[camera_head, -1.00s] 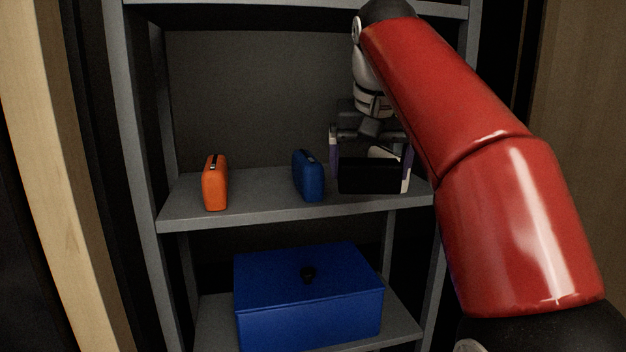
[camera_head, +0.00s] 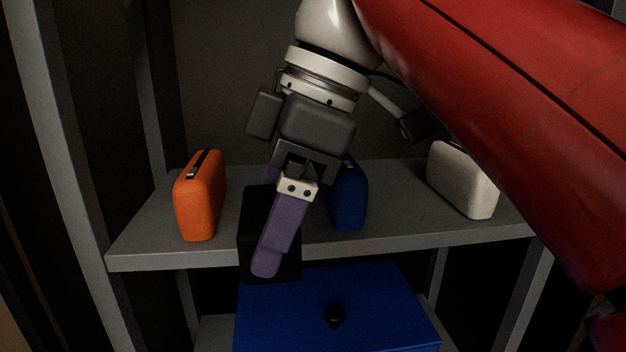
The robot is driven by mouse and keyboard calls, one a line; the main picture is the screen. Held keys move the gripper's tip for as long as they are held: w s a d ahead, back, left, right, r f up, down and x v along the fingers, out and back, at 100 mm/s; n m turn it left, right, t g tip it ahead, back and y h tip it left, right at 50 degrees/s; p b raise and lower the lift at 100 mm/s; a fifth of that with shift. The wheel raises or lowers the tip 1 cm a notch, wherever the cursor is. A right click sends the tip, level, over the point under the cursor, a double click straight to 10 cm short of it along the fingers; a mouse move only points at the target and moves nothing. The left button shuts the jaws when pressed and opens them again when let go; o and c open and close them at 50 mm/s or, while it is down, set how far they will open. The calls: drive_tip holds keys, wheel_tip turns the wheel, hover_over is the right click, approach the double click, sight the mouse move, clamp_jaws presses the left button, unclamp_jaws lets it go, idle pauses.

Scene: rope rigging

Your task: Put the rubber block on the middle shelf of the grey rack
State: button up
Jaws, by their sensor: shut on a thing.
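My gripper (camera_head: 270,265) is shut on the rubber block (camera_head: 256,228), a black block. The near purple finger covers part of the block. The block hangs in front of the front edge of the middle shelf (camera_head: 390,200) of the grey rack (camera_head: 52,130), between the orange case and the blue case in the picture. Its lower end shows below the shelf's front edge. I cannot tell how far it is from the shelf.
On the middle shelf stand an orange case (camera_head: 199,197) at left, a blue case (camera_head: 350,200) partly behind my gripper, and a white case (camera_head: 463,180) at right. A blue box (camera_head: 390,300) with a black knob sits on the shelf below.

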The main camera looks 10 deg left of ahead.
drive_tip(key=w+a+p, duration=0.1)
drive_tip(key=w, duration=0.3)
drive_tip(key=w+a, duration=0.1)
drive_tip(key=w, duration=0.3)
drive_tip(key=w+a+p, duration=0.1)
drive_tip(key=w, duration=0.3)
drive_tip(key=shift+p, duration=0.3)
drive_tip(key=shift+w+f+b, duration=0.1)
drive_tip(key=shift+f+b, duration=0.6)
drive_tip(key=shift+f, duration=1.05)
drive_tip(key=shift+f, duration=0.15)
drive_tip(key=o, duration=1)
drive_tip(key=shift+r, duration=0.3)
drive_tip(key=shift+p+v, duration=0.9)
drive_tip(key=shift+v, duration=2.7)
